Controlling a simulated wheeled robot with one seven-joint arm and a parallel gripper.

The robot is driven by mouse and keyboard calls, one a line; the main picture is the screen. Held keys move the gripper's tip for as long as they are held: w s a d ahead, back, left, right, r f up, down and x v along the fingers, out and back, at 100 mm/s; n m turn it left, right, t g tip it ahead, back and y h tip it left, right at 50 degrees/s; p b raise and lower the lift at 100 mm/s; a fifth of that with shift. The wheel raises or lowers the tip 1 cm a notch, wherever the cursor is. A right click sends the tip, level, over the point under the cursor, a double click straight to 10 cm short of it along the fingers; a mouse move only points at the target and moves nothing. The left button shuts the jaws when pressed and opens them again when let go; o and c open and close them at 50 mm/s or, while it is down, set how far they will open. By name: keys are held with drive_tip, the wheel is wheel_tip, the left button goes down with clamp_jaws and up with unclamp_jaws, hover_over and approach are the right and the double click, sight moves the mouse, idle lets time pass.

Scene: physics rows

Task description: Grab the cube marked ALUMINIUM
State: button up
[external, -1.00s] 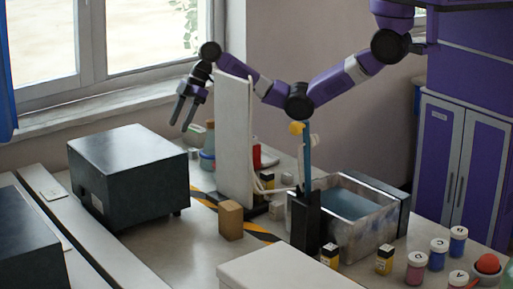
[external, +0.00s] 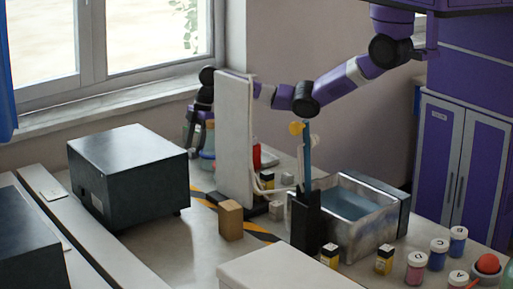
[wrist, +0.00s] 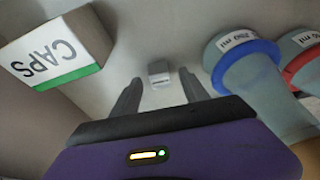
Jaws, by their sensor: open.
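A small grey cube (wrist: 159,72) lies on the pale bench in the wrist view, ahead of my gripper and between the lines of its fingers. A mark shows on its near face, but it is too small to read. My gripper (wrist: 158,80) is open, with nothing between its fingers. In the external view my gripper (external: 195,146) points down behind the dark box and left of the white upright panel. The cube below it cannot be made out clearly there.
In the wrist view a CAPS carton (wrist: 55,55) stands left, and a blue-collared 250 ml flask (wrist: 245,70) stands close on the right beside a red-collared one (wrist: 302,68). The external view shows the dark box (external: 128,175), white panel (external: 234,140) and a tan block (external: 230,220).

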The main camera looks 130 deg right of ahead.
drive_tip(key=shift+w+f, duration=0.1)
drive_tip(key=shift+f, duration=0.2)
clamp_jaws()
drive_tip(key=shift+r, duration=0.1)
